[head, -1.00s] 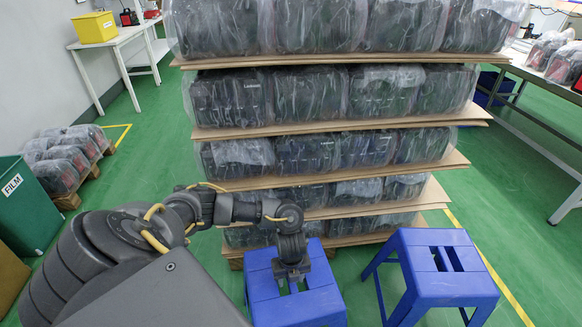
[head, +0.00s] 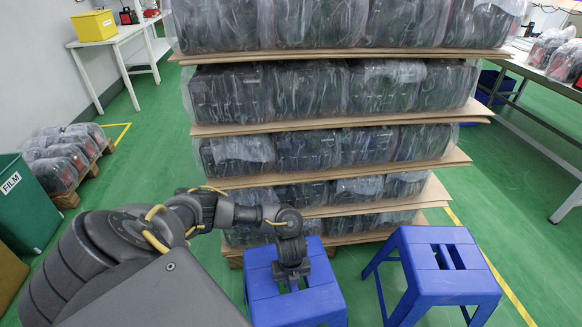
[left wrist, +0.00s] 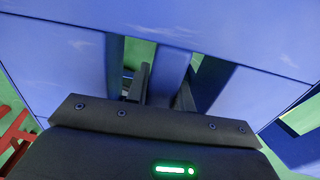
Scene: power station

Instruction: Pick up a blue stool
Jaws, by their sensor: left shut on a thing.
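A blue stool (head: 312,302) stands upright on the green floor in front of the stacked pallet. My left gripper (head: 291,283) points down into the slots in its seat and is shut on the bar between them. The left wrist view shows the two fingers of the left gripper (left wrist: 162,85) on either side of the blue stool's middle bar (left wrist: 170,70). The fingertips are hidden below the seat. A second blue stool (head: 455,287) stands to the right, apart from the first. My right gripper is not in view.
A tall stack of wrapped black units on cardboard layers (head: 325,150) stands just behind the stools. A green bin (head: 22,205) and a low pallet of wrapped units (head: 68,160) are at left. A bench (head: 545,85) stands at right. Green floor is open right of the stools.

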